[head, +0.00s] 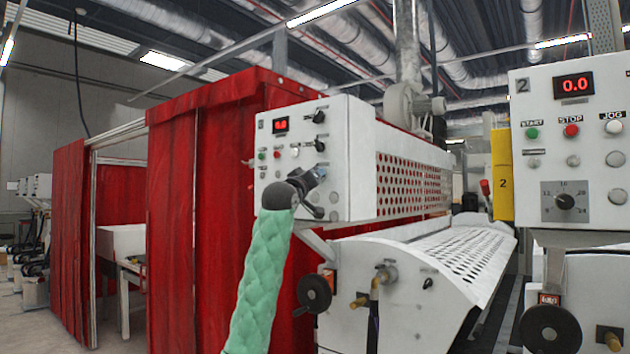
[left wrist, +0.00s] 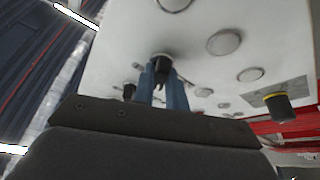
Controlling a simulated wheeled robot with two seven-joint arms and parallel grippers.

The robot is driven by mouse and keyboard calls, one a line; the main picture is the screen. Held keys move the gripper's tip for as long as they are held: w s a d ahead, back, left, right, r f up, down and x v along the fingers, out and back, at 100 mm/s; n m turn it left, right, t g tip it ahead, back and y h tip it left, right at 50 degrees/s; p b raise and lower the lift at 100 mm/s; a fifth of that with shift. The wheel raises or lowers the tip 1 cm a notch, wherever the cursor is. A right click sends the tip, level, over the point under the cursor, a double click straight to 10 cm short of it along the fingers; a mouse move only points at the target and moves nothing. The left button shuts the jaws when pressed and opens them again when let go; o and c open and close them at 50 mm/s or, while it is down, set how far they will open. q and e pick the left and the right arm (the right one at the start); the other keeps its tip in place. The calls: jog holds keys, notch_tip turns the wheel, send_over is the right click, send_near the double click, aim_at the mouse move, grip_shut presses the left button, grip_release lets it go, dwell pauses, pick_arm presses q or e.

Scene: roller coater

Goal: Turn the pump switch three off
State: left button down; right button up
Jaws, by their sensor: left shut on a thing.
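The white control panel (head: 340,160) of the middle machine carries a red 0.0 display (head: 281,124), small buttons and black knobs. My left gripper (head: 318,174), on its green-sleeved arm, reaches up to the lower part of this panel. In the left wrist view, the blue fingers of my left gripper (left wrist: 162,84) are shut on a black switch knob (left wrist: 162,64) on the panel face. My gripper hides this knob in the head view. I cannot read a label that marks it as pump switch three. My right gripper is in neither view.
Two black knobs (head: 319,116) sit higher on the panel. A black handwheel (head: 314,293) and a valve (head: 375,280) are below. A second panel (head: 575,150) marked 2 stands at the right. Red curtains (head: 200,200) hang at the left.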

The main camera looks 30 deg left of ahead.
pick_arm(q)
jog(key=shift+n, duration=0.6)
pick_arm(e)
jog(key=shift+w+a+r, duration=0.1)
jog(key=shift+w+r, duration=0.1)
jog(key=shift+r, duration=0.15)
pick_arm(q)
jog(key=shift+y, duration=0.4)
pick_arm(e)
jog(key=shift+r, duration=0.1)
pick_arm(q)
jog(key=c, duration=1.4)
grip_release()
jog(key=shift+w, duration=0.1)
jog(key=shift+c, duration=0.2)
jog(key=b+v, duration=0.3)
jog(key=v, duration=0.4)
jog(key=shift+s+f, duration=0.15)
jog(key=shift+s, duration=0.25)
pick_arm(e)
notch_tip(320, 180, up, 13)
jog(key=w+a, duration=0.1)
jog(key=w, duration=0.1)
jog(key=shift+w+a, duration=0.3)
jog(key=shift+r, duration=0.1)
